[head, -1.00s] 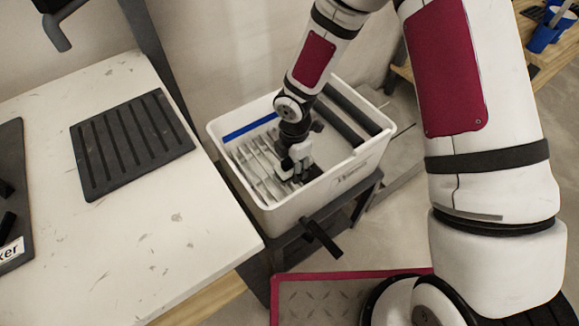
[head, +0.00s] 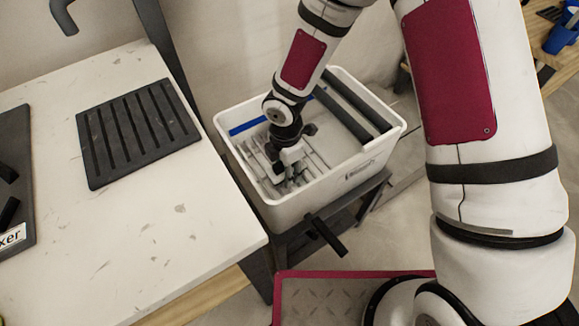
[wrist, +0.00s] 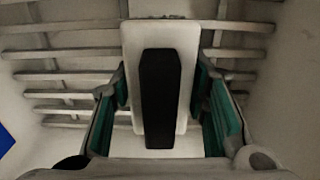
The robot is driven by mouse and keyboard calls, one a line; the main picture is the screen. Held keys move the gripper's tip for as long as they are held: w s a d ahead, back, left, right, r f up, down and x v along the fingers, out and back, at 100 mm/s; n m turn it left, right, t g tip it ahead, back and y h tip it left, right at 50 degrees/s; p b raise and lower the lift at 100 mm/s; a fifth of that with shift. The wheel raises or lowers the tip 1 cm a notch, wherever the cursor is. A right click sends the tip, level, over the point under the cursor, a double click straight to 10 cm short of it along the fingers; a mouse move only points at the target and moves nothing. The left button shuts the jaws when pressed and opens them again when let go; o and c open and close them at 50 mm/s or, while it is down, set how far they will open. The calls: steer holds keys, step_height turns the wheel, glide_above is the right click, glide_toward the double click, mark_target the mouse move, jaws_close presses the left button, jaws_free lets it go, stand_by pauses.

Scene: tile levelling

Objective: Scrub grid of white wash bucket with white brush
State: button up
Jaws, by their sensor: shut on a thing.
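The white wash bucket (head: 362,165) stands on a dark stand in the middle of the head view. Its pale slatted grid (head: 312,160) lies inside, and the slats also show in the wrist view (wrist: 60,52). My gripper (head: 287,165) reaches down into the bucket over the grid. It is shut on the white brush (wrist: 188,75), which has a black strip along its back. The green-padded fingers are on either side of the brush. The bristles are hidden beneath the brush, so I cannot tell whether they touch the grid.
A worktable (head: 190,235) with a dark slotted mat (head: 135,130) stands left of the bucket. Dark rollers (head: 350,105) span the bucket's right part. A black pedal or handle (head: 328,236) sticks out at the stand's front. Blue cups (head: 560,40) stand on a bench at upper right.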

mark_target(273, 174)
steer(key=shift+s+a+b, duration=0.2)
steer(key=shift+s+a, duration=0.4)
steer(key=shift+a, duration=0.25)
steer(key=shift+s+a+b, duration=0.15)
steer(key=shift+s+a, duration=0.45)
steer(key=shift+a, duration=0.2)
step_height(273, 174, up, 8)
steer(key=p, duration=0.7)
steer(key=shift+r, duration=0.1)
